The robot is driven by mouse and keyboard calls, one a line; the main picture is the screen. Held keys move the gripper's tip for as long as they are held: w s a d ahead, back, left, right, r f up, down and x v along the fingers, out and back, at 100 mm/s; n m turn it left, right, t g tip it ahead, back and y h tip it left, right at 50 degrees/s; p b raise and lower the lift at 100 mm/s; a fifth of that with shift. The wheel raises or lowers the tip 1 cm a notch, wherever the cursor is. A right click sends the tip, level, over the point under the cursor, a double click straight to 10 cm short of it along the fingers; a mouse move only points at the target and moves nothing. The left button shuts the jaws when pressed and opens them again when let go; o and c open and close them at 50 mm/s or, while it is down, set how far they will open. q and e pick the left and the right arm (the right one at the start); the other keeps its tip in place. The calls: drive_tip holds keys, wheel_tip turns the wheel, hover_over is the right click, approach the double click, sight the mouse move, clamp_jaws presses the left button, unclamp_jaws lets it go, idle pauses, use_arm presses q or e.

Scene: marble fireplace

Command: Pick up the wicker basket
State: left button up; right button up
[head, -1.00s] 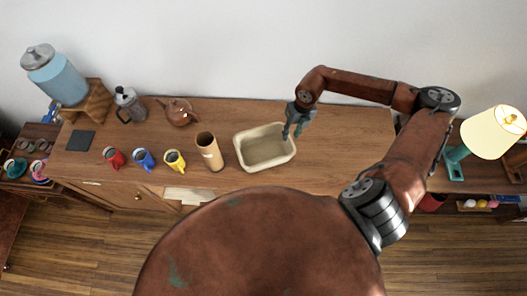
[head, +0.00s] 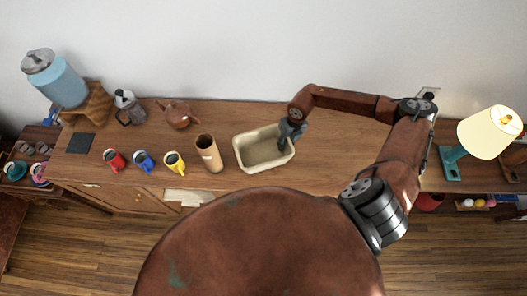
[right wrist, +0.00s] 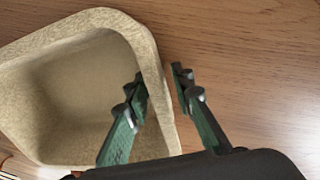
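The wicker basket (head: 268,168) is a pale beige, open, empty tub standing on the wooden cabinet top, right of the tan cylinder. My right gripper (head: 288,134) is at the basket's right rim in the head view. In the right wrist view the basket (right wrist: 45,80) fills the left side. There my right gripper (right wrist: 160,82) is open, with one green finger over the inside of the basket and the other outside, the rim between them. I cannot tell whether either finger touches the wall. My left gripper is not in view.
Left of the basket stand the tan cylinder (head: 209,155), yellow mug (head: 174,163), blue mug (head: 144,161), red mug (head: 113,160), brown teapot (head: 179,116) and a metal pot (head: 128,108). A lamp (head: 490,132) is far right. The wooden top right of the basket is clear.

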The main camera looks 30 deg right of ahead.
clamp_jaws()
drive_tip(key=shift+w+r, duration=0.1)
idle(0.5)
drive_tip(key=shift+r, duration=0.5)
drive_tip(key=s+a+r+b, duration=0.1)
drive_tip(key=s+a+r, duration=0.3)
drive_tip(key=s+r, duration=0.7)
drive_tip(key=shift+s+a+r+b, duration=0.15)
drive_tip(key=shift+s+r+b, duration=0.25)
drive_tip(key=shift+s, duration=0.8)
